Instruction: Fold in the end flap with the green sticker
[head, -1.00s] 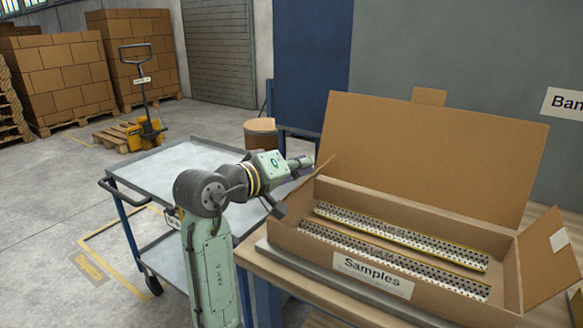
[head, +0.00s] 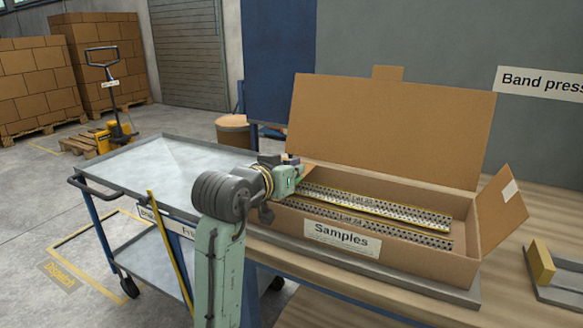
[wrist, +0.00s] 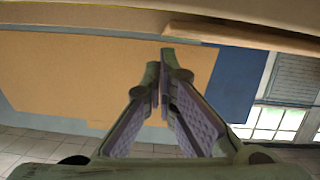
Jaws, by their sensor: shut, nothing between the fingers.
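The open cardboard samples box (head: 390,254) stands on the bench with its lid (head: 390,130) raised at the back. The right end flap (head: 502,212) leans outward and bears a white sticker. Part of the left end flap (head: 308,172) shows beside my gripper (head: 291,159); most of it is hidden by my gripper and arm. My gripper is shut and empty at the box's left end. In the wrist view its fingertips (wrist: 168,62) are together, close to a cardboard edge; whether they touch it I cannot tell.
Two perforated strips (head: 375,208) lie in the box. A grey trolley (head: 150,165) stands left of the bench. A fixture with a yellow block (head: 541,263) lies on the bench at the right. The bench front is mostly clear.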

